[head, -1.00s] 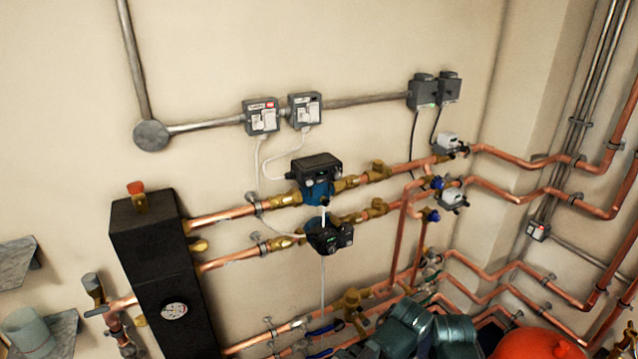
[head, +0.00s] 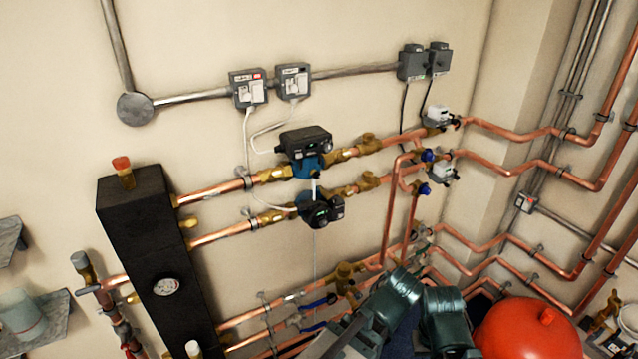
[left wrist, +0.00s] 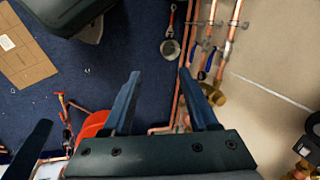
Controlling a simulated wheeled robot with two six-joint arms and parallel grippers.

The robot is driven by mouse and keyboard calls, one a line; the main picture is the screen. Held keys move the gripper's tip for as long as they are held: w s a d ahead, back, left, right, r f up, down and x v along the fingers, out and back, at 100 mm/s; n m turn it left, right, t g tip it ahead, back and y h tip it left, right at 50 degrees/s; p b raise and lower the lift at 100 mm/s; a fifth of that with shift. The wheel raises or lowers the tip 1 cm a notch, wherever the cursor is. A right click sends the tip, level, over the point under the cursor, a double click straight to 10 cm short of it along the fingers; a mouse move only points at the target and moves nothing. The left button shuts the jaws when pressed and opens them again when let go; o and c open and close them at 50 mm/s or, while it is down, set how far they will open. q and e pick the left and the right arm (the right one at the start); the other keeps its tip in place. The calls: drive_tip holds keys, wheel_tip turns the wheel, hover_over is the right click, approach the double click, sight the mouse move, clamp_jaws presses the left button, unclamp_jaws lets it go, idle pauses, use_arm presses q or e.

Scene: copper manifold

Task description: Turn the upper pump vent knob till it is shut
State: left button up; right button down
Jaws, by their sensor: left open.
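The upper pump (head: 306,165) has a blue body and a black head, and sits on the upper copper pipe on the wall in the head view. A small round knob (head: 327,146) shows at the right of its black head; its setting is too small to tell. The lower pump (head: 320,210) is just below. My left gripper (left wrist: 158,72) shows in the left wrist view, its two blue fingers wide apart with nothing between them. It is well away from the pump. A dark blue finger-like shape at that view's left edge may be my right gripper.
A black upright block with a gauge (head: 166,287) stands left of the pumps. A red vessel (head: 530,333) is at lower right. Copper pipes with blue-handled valves (head: 424,189) run right of the pumps. White cables hang by them.

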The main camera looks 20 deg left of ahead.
use_arm(q)
drive_tip(key=w+a+m+t+y+b, duration=0.2)
drive_tip(key=w+a+m+y+b, duration=0.15)
drive_tip(key=w+a, duration=0.35)
drive_tip(key=m+t+y+b, duration=0.85)
drive_tip(key=m+y, duration=0.35)
drive_tip(key=m, duration=0.2)
approach(318, 177)
use_arm(e)
wheel_tip(318, 177, down, 12)
use_arm(q)
drive_tip(key=shift+n+t, duration=0.25)
drive_tip(key=shift+t, duration=0.2)
drive_tip(key=p+x, duration=0.5)
drive_tip(key=x, duration=0.2)
drive_tip(key=shift+a+f, duration=0.1)
drive_tip(key=shift+a, duration=0.1)
drive_tip(key=shift+p+x, duration=0.35)
drive_tip(key=shift+x, duration=0.5)
drive_tip(key=shift+f, duration=0.1)
use_arm(e)
wheel_tip(318, 177, up, 4)
drive_tip(key=shift+r, duration=0.25)
use_arm(q)
drive_tip(key=shift+c, duration=0.3)
clamp_jaws()
